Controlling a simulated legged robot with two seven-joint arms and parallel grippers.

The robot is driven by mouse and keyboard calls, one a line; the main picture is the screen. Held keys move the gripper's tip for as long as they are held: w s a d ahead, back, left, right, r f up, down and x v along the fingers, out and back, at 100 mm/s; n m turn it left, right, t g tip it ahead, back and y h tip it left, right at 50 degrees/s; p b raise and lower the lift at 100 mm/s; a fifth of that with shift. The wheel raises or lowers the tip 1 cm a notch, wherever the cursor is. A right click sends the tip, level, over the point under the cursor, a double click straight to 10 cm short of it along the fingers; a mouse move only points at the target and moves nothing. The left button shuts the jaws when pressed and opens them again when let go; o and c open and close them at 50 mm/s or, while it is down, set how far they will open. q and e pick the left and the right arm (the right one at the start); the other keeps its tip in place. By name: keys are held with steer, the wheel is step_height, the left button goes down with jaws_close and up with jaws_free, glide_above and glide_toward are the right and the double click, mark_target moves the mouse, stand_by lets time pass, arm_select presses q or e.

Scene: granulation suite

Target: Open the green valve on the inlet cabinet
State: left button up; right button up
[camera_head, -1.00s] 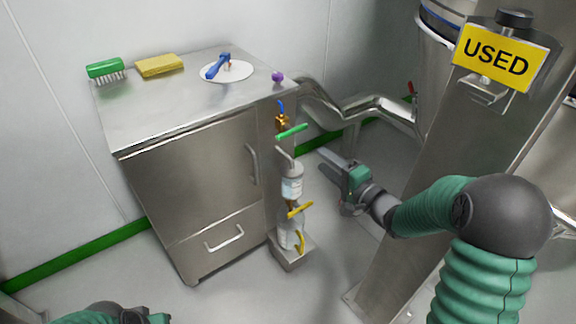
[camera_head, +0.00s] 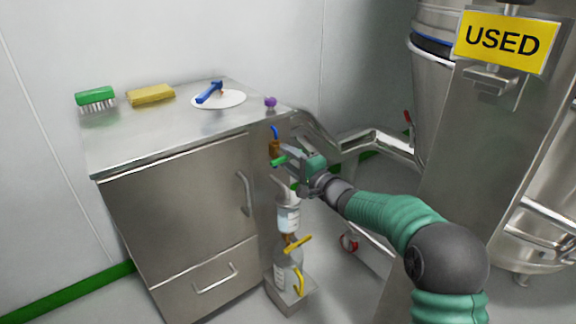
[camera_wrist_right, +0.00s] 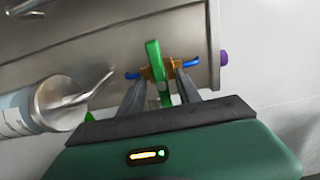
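The green valve handle (camera_head: 279,162) sits on a brass fitting (camera_head: 275,148) with a blue lever (camera_head: 274,132), on the right side of the steel inlet cabinet (camera_head: 180,190). My right gripper (camera_head: 288,158) reaches in from the right at the handle, partly hiding it. In the right wrist view, the green handle (camera_wrist_right: 153,62) stands between the two fingers of the gripper (camera_wrist_right: 160,88). The fingers are apart, with a gap visible on both sides of the handle. I cannot tell whether either finger touches it. My left gripper is out of view.
Below the valve are a labelled bottle (camera_head: 288,218) and yellow handles (camera_head: 297,243) above a metal bracket (camera_head: 288,297). A green brush (camera_head: 96,97), yellow sponge (camera_head: 150,94) and blue-handled item (camera_head: 209,92) lie on the cabinet. A steel column (camera_head: 450,150) stands right.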

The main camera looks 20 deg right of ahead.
steer(key=shift+a+r, duration=0.1)
steer(key=shift+a, duration=0.1)
steer(key=shift+c, duration=0.3)
jaws_close()
